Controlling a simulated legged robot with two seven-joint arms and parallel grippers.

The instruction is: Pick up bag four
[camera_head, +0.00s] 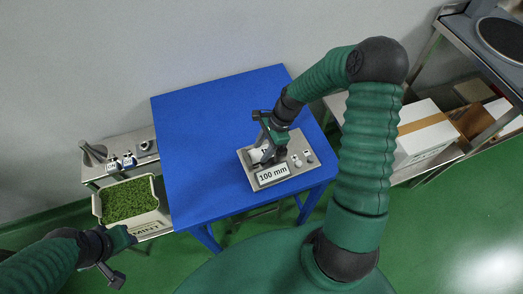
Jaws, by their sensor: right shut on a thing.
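My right gripper (270,152) is over the grey device labelled "100 mm" (302,168) on the blue table. It is shut on a small white bag (257,154) that shows partly beside the fingers, low at the device. The gripper hides much of the bag, and I cannot tell whether the bag touches the device. No number can be read on it. My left gripper (122,259) is at the lower left, near the front of the mint crate and away from the table; its fingers are too small and dark to judge.
The blue table (205,130) is bare on its left and back.

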